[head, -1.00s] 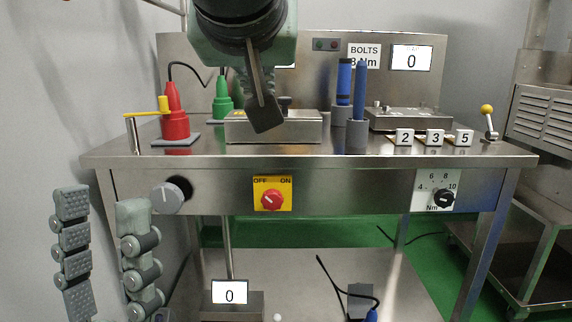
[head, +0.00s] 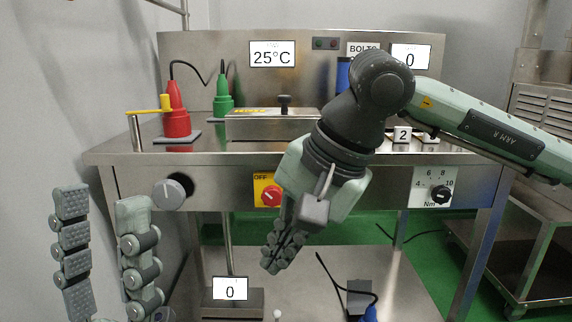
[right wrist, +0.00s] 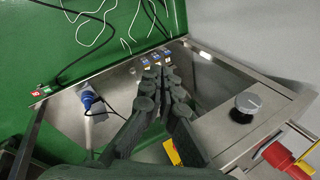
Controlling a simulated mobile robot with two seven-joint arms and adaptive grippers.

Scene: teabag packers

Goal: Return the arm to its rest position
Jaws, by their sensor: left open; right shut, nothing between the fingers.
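My right arm (head: 470,125) reaches in from the right in the head view, across the front of the steel bench. Its gripper (head: 274,266) hangs pointing down in front of the bench, over the lower shelf, shut and empty. In the right wrist view the same fingers (right wrist: 165,80) lie together with nothing between them. My left gripper (head: 105,250) stands at the lower left of the head view, its two fingers wide apart and empty. It is clear of the bench.
A steel cart (head: 530,250) stands right.

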